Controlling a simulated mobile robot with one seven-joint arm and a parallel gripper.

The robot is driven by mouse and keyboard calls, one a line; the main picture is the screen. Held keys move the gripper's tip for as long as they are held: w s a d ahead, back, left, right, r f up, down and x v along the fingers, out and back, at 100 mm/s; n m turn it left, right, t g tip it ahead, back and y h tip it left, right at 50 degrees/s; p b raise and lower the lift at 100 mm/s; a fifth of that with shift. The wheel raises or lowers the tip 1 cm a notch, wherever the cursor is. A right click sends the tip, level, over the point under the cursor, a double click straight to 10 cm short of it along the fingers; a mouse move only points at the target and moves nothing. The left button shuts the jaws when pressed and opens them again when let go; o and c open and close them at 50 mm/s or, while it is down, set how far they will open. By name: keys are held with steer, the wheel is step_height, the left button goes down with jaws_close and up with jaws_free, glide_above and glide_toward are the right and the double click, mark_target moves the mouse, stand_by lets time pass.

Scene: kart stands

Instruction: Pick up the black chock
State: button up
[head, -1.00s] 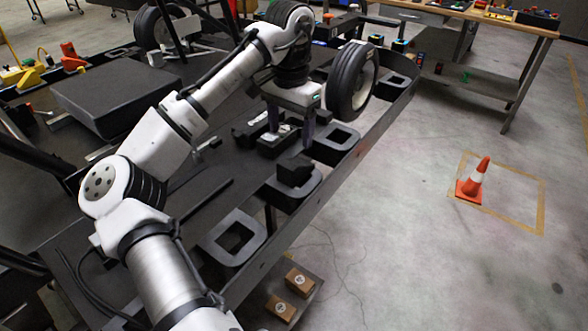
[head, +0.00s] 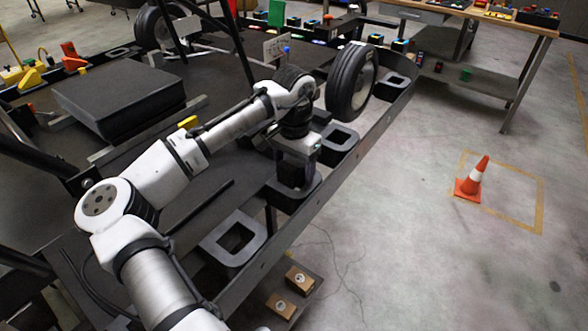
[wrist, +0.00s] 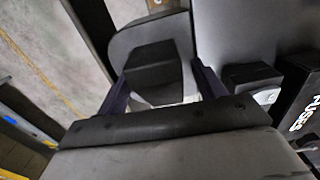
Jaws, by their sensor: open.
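The black chock (wrist: 150,66) is a dark block with a sloped face. In the wrist view it lies between the two fingers of my gripper (wrist: 162,84), with a gap on the right side. In the head view my gripper (head: 293,181) points down over a dark square holder (head: 299,202) on the near edge of the kart stand. The chock is mostly hidden there behind the fingers. My gripper is open and down around the chock; whether either finger touches it cannot be told.
A box marked FUSES (wrist: 300,105) and another dark block (wrist: 250,74) lie to the right in the wrist view. Empty square holders (head: 233,238) (head: 340,139) line the stand's edge. A tyre (head: 352,80) stands behind my gripper. An orange cone (head: 472,180) is on the floor.

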steer(key=shift+c, duration=0.4)
steer(key=c, duration=1)
steer(key=shift+c, duration=0.2)
steer(key=shift+r, duration=0.2)
